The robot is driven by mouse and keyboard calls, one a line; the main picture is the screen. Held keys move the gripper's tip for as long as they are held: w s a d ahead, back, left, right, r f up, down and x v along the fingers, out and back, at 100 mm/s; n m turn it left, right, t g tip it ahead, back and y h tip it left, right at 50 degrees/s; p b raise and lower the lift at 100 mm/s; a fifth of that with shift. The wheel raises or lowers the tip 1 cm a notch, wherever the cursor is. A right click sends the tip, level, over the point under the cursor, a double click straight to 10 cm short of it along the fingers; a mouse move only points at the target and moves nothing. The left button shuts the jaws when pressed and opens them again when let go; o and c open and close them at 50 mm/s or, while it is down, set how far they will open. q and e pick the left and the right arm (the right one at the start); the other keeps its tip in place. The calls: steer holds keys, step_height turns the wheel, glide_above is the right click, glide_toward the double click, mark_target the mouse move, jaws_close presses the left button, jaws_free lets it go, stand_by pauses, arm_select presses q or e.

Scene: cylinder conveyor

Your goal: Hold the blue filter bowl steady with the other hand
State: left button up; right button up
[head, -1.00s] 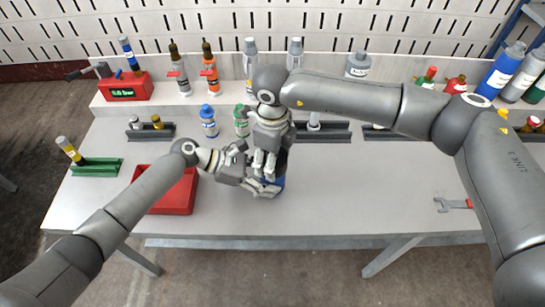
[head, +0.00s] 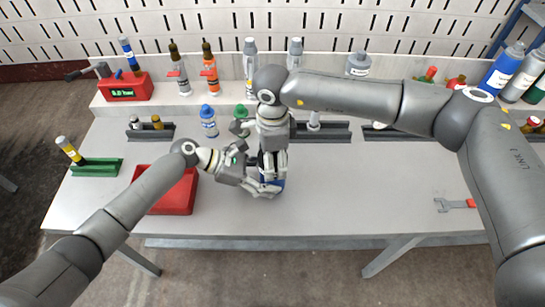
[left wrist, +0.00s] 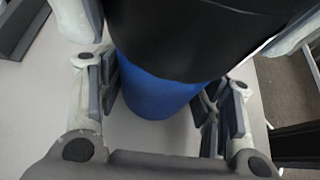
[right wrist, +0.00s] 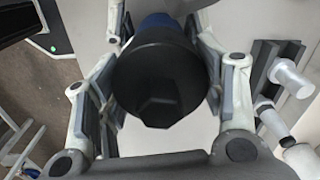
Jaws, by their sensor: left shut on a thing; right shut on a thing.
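The blue filter bowl (head: 277,186) stands upright on the grey bench, mostly hidden by my grippers. My left gripper (head: 268,186) is shut on it low down from the left side. In the left wrist view the blue bowl (left wrist: 160,98) sits between the fingers, with a wider black part (left wrist: 200,38) above it. My right gripper (head: 271,168) comes down from above and is shut on the black top part. In the right wrist view this black top (right wrist: 160,85), with a faceted end, lies between the fingers, with a little blue (right wrist: 155,20) behind it.
A red tray (head: 174,194) lies left of the bowl. Blue-capped (head: 208,122) and green-capped (head: 241,113) bottles and a dark rack (head: 335,131) stand behind. A wrench (head: 452,204) lies at the right. The bench between bowl and wrench is clear.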

steer(key=n, duration=0.3)
steer(key=o, duration=1.2)
steer(key=shift+r, duration=1.2)
steer(key=m, duration=0.3)
steer(key=shift+m, duration=1.4)
